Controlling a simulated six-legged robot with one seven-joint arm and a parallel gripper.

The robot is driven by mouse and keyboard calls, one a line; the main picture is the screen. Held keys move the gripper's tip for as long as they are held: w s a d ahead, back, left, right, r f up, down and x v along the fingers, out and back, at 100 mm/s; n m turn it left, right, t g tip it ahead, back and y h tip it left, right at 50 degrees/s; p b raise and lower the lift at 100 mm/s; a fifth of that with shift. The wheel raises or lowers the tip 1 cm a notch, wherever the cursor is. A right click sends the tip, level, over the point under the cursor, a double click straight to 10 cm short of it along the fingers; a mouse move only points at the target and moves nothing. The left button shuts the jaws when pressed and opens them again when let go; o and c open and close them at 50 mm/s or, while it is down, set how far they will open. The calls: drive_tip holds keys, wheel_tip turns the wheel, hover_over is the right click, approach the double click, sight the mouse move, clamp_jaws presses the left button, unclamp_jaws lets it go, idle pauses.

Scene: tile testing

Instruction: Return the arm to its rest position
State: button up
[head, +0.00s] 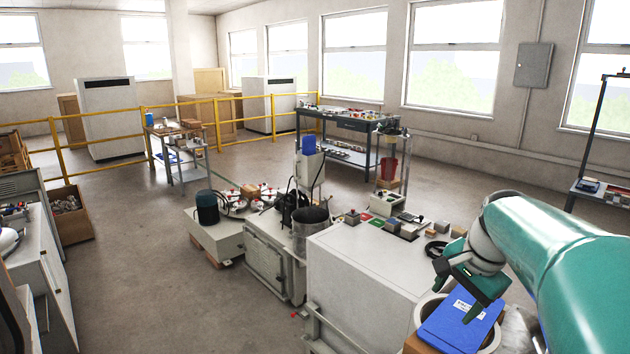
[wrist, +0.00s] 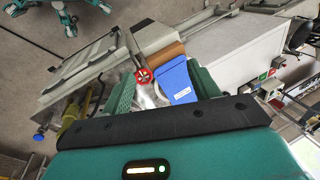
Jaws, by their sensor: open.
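My gripper (head: 457,292) is at the end of my teal arm at the lower right of the head view, above the end of a white machine cabinet (head: 365,265). Its dark green fingers are spread apart and nothing is held between them; the wrist view also shows them apart (wrist: 165,88). The arm reaches out over the machine from the right edge.
A red valve wheel (wrist: 143,76) shows beyond the fingers. A dark handwheel (head: 436,249) and control blocks stand on the cabinet near my gripper. A dark workbench (head: 345,122) and yellow railing (head: 235,117) are farther back. The floor (head: 130,250) at left is open.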

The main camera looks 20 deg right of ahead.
drive_tip(key=s+a+f+n, duration=0.1)
drive_tip(key=s+a+n, duration=0.2)
drive_tip(key=a+n, duration=0.2)
drive_tip(key=s+a+f+n+t, duration=0.1)
drive_tip(key=s+a+n, duration=0.3)
drive_tip(key=a, duration=0.6)
drive_tip(key=s+a+f+n+t, duration=0.1)
drive_tip(key=s+a+n, duration=0.2)
drive_tip(key=a+n, duration=0.2)
drive_tip(key=a, duration=0.3)
drive_tip(key=shift+s+a+f+n, duration=0.2)
drive_tip(key=shift+s+n, duration=0.05)
drive_tip(key=shift+n, duration=0.15)
drive_tip(key=c, duration=0.5)
drive_tip(key=shift+d, duration=0.15)
drive_tip(key=shift+c, duration=0.2)
drive_tip(key=shift+d, duration=0.1)
